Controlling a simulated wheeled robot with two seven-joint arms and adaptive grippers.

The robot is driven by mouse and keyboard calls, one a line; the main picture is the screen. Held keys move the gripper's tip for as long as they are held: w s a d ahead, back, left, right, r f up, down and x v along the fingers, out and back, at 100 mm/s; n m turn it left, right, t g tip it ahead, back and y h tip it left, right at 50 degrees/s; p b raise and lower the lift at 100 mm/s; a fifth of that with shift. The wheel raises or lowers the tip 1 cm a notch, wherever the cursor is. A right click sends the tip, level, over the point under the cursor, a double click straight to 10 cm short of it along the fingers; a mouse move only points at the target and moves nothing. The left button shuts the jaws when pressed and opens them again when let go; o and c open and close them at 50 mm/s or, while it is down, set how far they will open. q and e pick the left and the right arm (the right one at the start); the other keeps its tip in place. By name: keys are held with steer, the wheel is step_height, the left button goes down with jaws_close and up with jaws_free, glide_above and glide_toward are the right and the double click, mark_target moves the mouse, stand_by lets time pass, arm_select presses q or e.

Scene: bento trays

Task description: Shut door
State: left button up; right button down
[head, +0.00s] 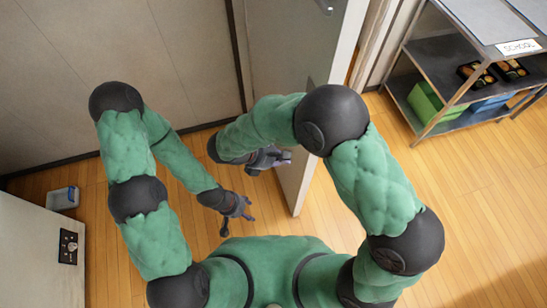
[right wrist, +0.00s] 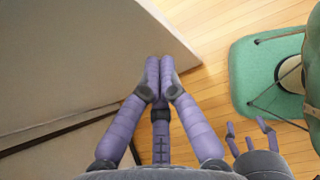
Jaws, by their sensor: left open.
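The grey door (head: 285,55) stands ajar in the head view, its pale free edge (head: 302,185) facing me and a metal handle (head: 325,6) near the top. My right gripper (head: 280,158) is beside the door's left face, low down. In the right wrist view its purple fingers (right wrist: 160,72) are together and hold nothing. The door's panel (right wrist: 95,55) lies just left of and beyond the fingertips there; I cannot tell if they touch. My left gripper (head: 241,212) is open and empty, left of the door; it also shows in the right wrist view (right wrist: 250,132).
A metal shelf (head: 440,55) at the right holds bento trays (head: 512,69), a green bin (head: 425,104) and a blue bin (head: 490,103). A pale cabinet (head: 35,255) and small grey bin (head: 62,198) stand at the left. The wooden floor right of the door is clear.

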steer(key=shift+w+d+f+b, duration=0.2)
steer(key=shift+w+d+b, duration=0.1)
steer(key=shift+d, duration=0.55)
steer(key=shift+w+d+f+b, duration=0.2)
steer(key=shift+d+b, duration=0.05)
steer(key=shift+d, duration=0.6)
steer(key=shift+w+d+f+b, duration=0.2)
steer(key=shift+w+d+b, duration=0.1)
steer(key=shift+d, duration=0.55)
